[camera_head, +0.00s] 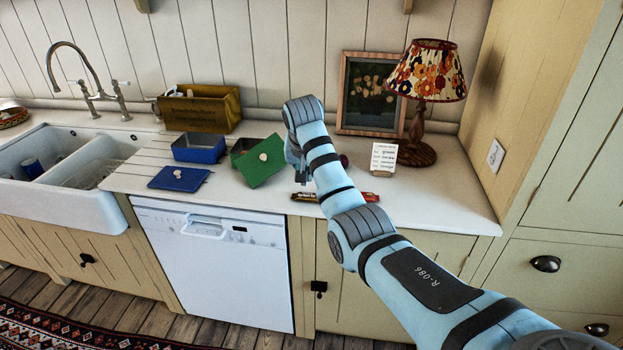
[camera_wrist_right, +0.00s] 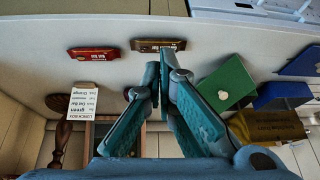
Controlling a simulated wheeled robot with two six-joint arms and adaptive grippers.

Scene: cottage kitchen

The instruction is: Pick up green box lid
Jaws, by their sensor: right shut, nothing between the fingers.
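The green box lid (camera_head: 258,168) has a pale round knob and sits askew at the front of the green box (camera_head: 239,147), hiding part of it. I cannot tell whether it leans on the box or lies over its rim. In the right wrist view the lid (camera_wrist_right: 225,80) is to the right of my fingers, apart from them. My right gripper (camera_wrist_right: 160,72) is shut and empty above the counter. In the head view it is mostly hidden behind my right arm, just right of the lid. My left gripper is in neither view.
A blue box (camera_head: 199,154) and its blue lid (camera_head: 180,179) are left of the lid. Two wrapped bars, one dark (camera_wrist_right: 157,45) and one red (camera_wrist_right: 92,52), lie near the front edge. A note card (camera_head: 383,157), lamp (camera_head: 424,90) and picture frame (camera_head: 352,95) stand right.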

